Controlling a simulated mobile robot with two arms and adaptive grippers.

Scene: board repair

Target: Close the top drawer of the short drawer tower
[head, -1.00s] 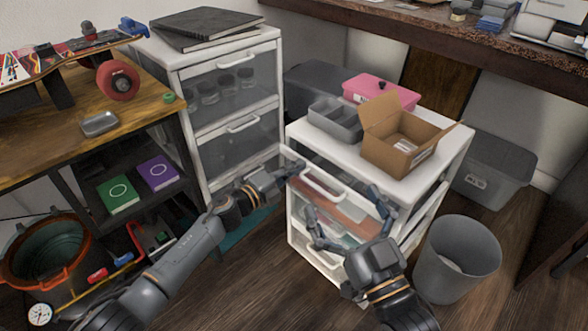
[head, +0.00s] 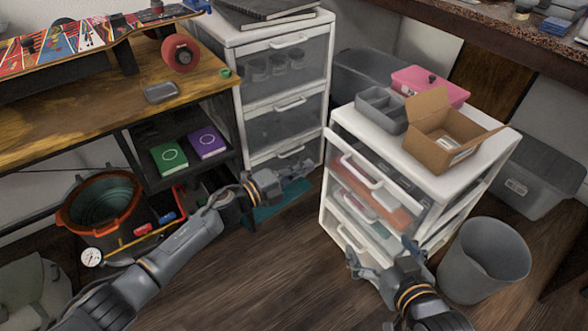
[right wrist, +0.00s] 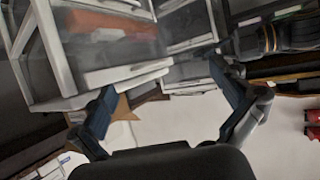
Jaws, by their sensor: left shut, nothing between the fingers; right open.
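The short drawer tower (head: 405,148) is white with clear drawer fronts and stands right of centre in the head view. Its top drawer (head: 357,172) has a white handle and its front sticks out a little from the body. Orange contents show through the drawer fronts, also in the right wrist view (right wrist: 110,25). My left gripper (head: 303,168) is shut and empty, left of the tower and apart from it. My right gripper (head: 383,250) is open and empty, in front of the lower drawers; its spread fingers show in the right wrist view (right wrist: 168,100).
A grey divided tray (head: 380,108), an open cardboard box (head: 445,140) and a pink box (head: 430,82) stand on or behind the tower's top. A grey bin (head: 485,260) stands right of my right gripper. A taller drawer tower (head: 228,35) stands left. Floor in front is clear.

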